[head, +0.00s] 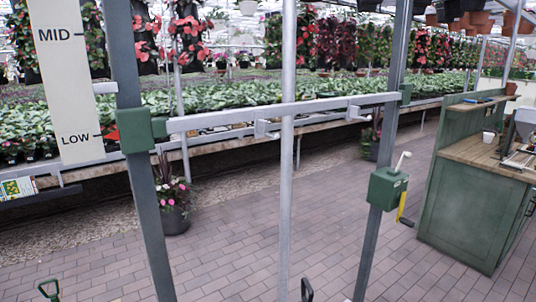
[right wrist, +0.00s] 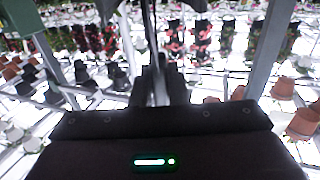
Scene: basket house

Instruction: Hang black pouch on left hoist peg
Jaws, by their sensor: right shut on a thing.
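In the head view, the hoist's pale crossbar (head: 315,104) spans two grey posts. The left hoist peg (head: 264,128) and a second peg (head: 354,112) stick out from it.
A scale board (head: 62,95) marked MID and LOW stands at left, with a red pointer near LOW. A green crank box (head: 388,188) sits on the right post. A thin upright pole (head: 287,200) crosses the middle. A green counter (head: 465,215) stands right; brick floor is open between.

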